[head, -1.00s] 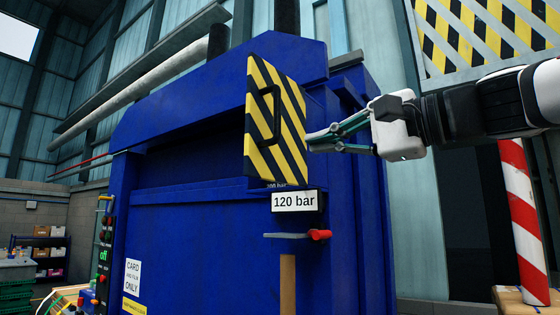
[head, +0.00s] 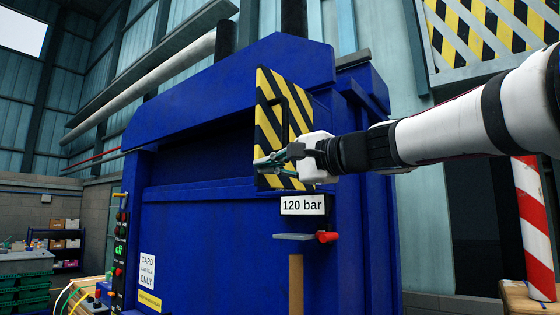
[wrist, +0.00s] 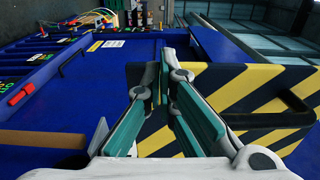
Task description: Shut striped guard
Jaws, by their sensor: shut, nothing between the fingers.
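The striped guard (head: 264,105) is a yellow-and-black panel with a black handle (head: 281,118), on the right part of the blue machine's front. In the wrist view the guard (wrist: 225,85) fills the right side, and its handle (wrist: 265,120) lies to the right of my fingers. My gripper (head: 262,165) is shut and empty. In the head view it overlaps the guard's lower part, below the handle, with fingertips near the left edge. In the wrist view the fingertips (wrist: 168,62) are beside the guard's left end. I cannot tell whether they touch it.
The blue machine (head: 210,225) has a dark opening left of the guard. Below the guard are a "120 bar" label (head: 302,205) and a red-ended lever (head: 328,237). A red-and-white post (head: 535,225) stands at the right. A control panel (head: 121,235) is at the machine's left.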

